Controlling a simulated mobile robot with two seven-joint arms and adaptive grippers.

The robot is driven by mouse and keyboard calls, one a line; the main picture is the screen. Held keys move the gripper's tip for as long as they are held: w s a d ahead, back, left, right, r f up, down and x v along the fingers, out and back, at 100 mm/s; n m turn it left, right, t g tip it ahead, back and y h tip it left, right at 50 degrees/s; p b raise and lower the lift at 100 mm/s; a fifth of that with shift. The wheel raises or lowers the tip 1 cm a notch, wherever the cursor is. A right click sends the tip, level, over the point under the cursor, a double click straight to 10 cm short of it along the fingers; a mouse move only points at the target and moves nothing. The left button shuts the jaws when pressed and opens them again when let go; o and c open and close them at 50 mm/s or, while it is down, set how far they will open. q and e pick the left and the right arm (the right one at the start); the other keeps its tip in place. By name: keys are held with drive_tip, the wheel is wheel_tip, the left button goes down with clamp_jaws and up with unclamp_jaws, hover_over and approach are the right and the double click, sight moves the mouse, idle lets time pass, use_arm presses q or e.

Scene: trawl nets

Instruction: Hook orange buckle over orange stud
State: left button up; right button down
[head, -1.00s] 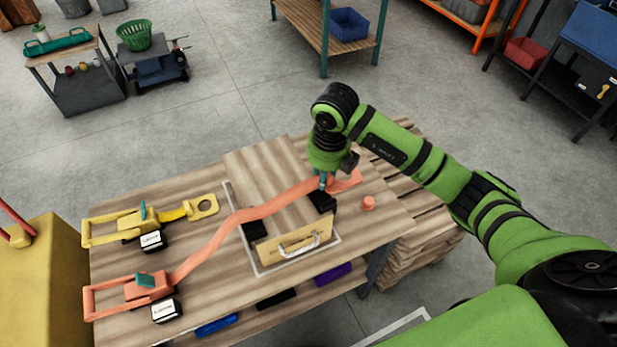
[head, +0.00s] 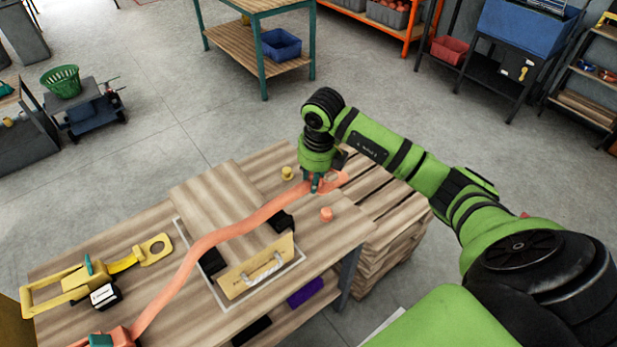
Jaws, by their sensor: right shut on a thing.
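The orange strap (head: 215,236) runs from its orange ratchet (head: 102,338) at the lower left, across the wooden box, to the far right of the table. My right gripper (head: 316,186) is shut on the orange buckle (head: 333,181) at the strap's end and holds it near the right part of the table. The fingers hide part of the buckle. The orange stud (head: 326,214) stands on the table just nearer than the gripper, apart from the buckle and uncovered. My left gripper is not in view.
A wooden box with a rope handle (head: 262,273) sits within a marked outline. A yellow stud (head: 287,173) stands behind it. A yellow strap with its buckle (head: 157,248) and ratchet lies at the left. Wooden pallets (head: 385,235) are stacked at the right.

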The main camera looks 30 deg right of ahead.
wheel_tip(320, 180, down, 18)
drive_tip(key=b, duration=1.2)
drive_tip(key=shift+r, duration=0.25)
drive_tip(key=c, duration=0.9)
unclamp_jaws()
drive_tip(key=shift+w, duration=0.1)
drive_tip(key=shift+r, duration=0.1)
drive_tip(key=shift+r, duration=0.3)
wheel_tip(320, 180, up, 11)
drive_tip(key=s, duration=0.1)
drive_tip(key=shift+s, duration=0.3)
drive_tip(key=shift+a, duration=0.15)
